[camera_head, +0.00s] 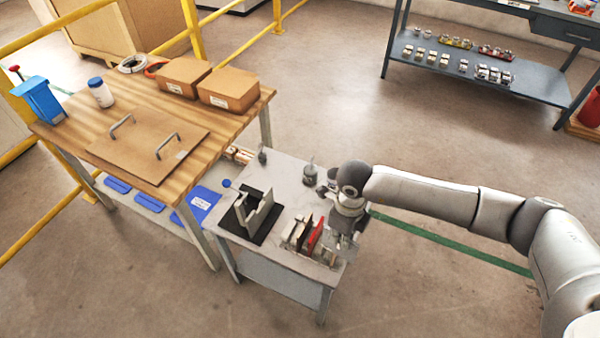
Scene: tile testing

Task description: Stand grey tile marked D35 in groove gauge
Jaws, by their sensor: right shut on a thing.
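My right gripper (345,238) is at the right end of the small grey table, pointing down beside a group of upright tiles. It is shut on what looks like a grey tile, mostly hidden by the fingers; no marking is legible. The upright tiles (297,233) stand close together, with a red one (314,237) nearest the gripper. What looks like the groove gauge (250,208), a light grey upright frame, stands on a black mat (238,228) to the left of the tiles. My left gripper is not in view.
A small dark grey container (310,176) stands near the back of the grey table (285,175). A higher wooden table (85,112) on the left holds cardboard boxes (228,88) and a brown board with two handles (120,155).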

